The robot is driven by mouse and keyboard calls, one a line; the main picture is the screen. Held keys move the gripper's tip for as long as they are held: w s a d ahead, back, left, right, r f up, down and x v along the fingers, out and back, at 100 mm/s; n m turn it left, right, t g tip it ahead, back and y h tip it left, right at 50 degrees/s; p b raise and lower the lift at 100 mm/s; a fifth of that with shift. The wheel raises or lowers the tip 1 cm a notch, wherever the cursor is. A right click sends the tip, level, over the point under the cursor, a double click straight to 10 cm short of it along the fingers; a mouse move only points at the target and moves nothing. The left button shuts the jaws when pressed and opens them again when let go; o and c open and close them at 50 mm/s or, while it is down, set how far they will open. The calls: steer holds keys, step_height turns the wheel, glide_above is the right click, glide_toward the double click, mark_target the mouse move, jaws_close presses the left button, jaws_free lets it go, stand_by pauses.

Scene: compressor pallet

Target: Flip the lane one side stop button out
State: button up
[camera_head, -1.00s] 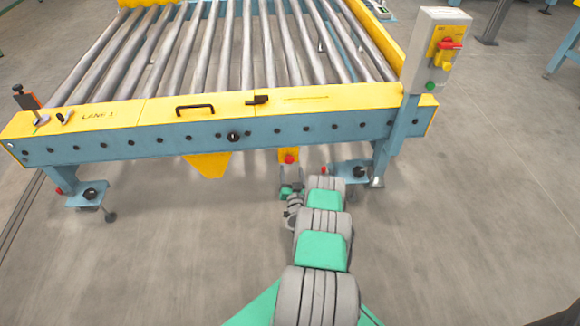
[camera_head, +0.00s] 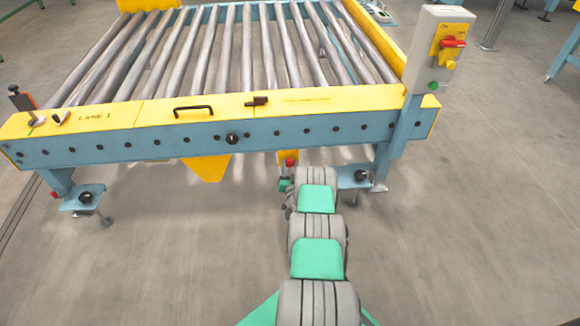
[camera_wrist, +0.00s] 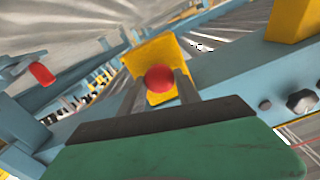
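The red stop button (camera_head: 290,162) sits on a yellow plate under the front beam of the Lane 1 conveyor, just right of the middle. In the wrist view the round red button (camera_wrist: 158,78) stands on its yellow plate (camera_wrist: 151,55), seen between my two grey fingers. My gripper (camera_wrist: 159,84) is open, with a finger to each side of the button in the picture. I cannot tell whether the fingers touch it. In the head view my gripper (camera_head: 287,185) is just below the button, partly hidden by my arm.
The blue front beam (camera_head: 120,149) runs above my gripper. A blue leg foot (camera_head: 352,176) stands close to the right of it. A grey switch box (camera_head: 440,30) with red and green controls is on a post at right. The floor in front is clear.

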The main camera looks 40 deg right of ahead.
jaws_close()
stand_by(0.5)
steer(key=shift+s+a+f+b, duration=0.15)
steer(key=shift+a+b, duration=0.15)
steer(key=shift+b, duration=0.15)
steer(key=shift+s+a, duration=0.1)
steer(key=shift+s, duration=0.3)
steer(key=o, duration=0.5)
jaws_free()
steer(key=shift+o, duration=0.2)
